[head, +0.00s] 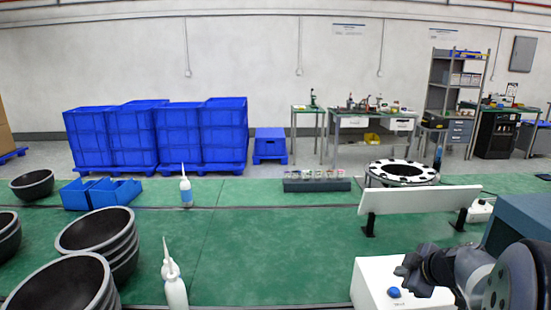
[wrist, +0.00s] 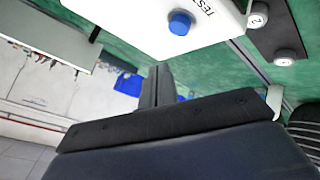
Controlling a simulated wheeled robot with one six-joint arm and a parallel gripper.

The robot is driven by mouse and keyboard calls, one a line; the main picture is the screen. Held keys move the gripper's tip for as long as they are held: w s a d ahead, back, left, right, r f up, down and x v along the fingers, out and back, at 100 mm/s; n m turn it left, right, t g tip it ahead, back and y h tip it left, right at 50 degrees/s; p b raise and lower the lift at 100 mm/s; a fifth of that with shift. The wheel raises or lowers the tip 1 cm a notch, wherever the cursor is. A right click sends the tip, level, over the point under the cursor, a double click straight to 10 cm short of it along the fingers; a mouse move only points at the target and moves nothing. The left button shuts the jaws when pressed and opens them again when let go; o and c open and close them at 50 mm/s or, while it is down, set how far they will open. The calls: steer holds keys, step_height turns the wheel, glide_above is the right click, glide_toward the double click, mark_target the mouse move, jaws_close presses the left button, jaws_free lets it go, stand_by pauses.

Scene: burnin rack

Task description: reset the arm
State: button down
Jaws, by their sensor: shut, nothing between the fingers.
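My gripper (head: 404,272) is at the lower right of the head view, just above a white box with a blue button (head: 394,292). In the wrist view my shut fingers (wrist: 158,82) stick up past the dark gripper body, with nothing between them. The white box, with part of the word "TEST" visible, shows at the top of the wrist view, and its blue button (wrist: 180,22) is apart from my fingers.
A white panel on black feet (head: 420,199) stands behind my gripper. A dark rack (head: 316,185) and a round carousel (head: 402,172) are farther back. Black bowls (head: 98,232) and white bottles (head: 174,283) are at left. The green table's middle is clear.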

steer(key=b, duration=0.3)
steer(key=shift+s+r, duration=0.1)
steer(key=shift+r+p, duration=0.3)
steer(key=shift+p, duration=0.65)
steer(key=shift+f+p, duration=0.1)
steer(key=shift+p, duration=0.8)
steer(key=shift+f+p, duration=0.2)
steer(key=shift+p, duration=1.05)
